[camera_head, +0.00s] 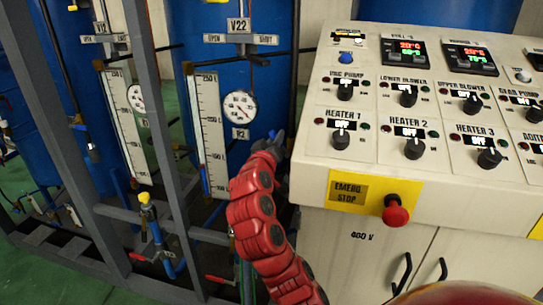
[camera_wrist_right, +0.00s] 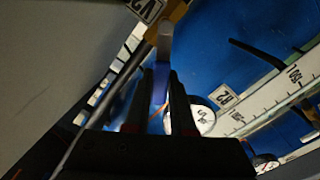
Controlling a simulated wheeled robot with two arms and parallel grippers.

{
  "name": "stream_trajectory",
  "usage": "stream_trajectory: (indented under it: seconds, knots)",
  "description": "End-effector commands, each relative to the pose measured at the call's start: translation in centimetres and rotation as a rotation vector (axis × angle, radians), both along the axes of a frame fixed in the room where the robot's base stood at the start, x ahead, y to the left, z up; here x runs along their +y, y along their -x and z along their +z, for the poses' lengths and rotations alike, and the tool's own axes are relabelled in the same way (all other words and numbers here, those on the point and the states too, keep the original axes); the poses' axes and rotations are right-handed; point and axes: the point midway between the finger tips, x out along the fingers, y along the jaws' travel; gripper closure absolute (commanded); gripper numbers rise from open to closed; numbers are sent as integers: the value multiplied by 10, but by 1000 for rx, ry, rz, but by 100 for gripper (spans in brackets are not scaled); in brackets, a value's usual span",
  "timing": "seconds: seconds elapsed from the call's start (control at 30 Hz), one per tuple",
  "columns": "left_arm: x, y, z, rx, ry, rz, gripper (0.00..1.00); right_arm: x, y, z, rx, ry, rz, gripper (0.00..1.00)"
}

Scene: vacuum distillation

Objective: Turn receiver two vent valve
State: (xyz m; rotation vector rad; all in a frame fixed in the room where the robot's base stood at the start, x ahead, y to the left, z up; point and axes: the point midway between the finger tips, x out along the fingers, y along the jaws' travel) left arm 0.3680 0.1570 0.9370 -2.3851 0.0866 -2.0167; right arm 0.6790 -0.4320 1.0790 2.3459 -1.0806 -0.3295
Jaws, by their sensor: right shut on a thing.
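My right gripper (camera_head: 270,143) reaches in beside the left edge of the control console, in front of the blue receiver tank marked R2 (camera_head: 270,75). In the right wrist view its two dark fingers (camera_wrist_right: 162,88) are shut on a blue valve handle (camera_wrist_right: 162,76). The handle joins a grey stem (camera_wrist_right: 165,42) and a brass-coloured valve body (camera_wrist_right: 176,14) with a partly cut-off label beside it. In the head view the arm and gripper hide most of this valve. My left gripper is not in view.
A round gauge (camera_head: 239,107) and a white level scale (camera_head: 208,130) are left of my right gripper. The console (camera_head: 445,205) with knobs and a red emergency stop button (camera_head: 396,211) stands close on the right. Grey frame posts (camera_head: 160,125) are at left.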

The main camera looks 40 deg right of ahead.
Motion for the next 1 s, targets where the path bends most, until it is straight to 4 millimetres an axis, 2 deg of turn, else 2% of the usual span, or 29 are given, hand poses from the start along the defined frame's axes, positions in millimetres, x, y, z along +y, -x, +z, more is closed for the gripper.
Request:
stream_trajectory:
  seconds: [0.03,0.4,0.7,1.0]
  knots:
    - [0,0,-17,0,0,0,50,-2,2,-7,-38,-31,-1,100]
    - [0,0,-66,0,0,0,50,-13,15,1,-262,-227,-2,100]
    - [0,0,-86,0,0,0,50,-18,20,5,-363,-317,-2,100]
    - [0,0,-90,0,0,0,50,-19,22,7,-393,-345,-3,100]
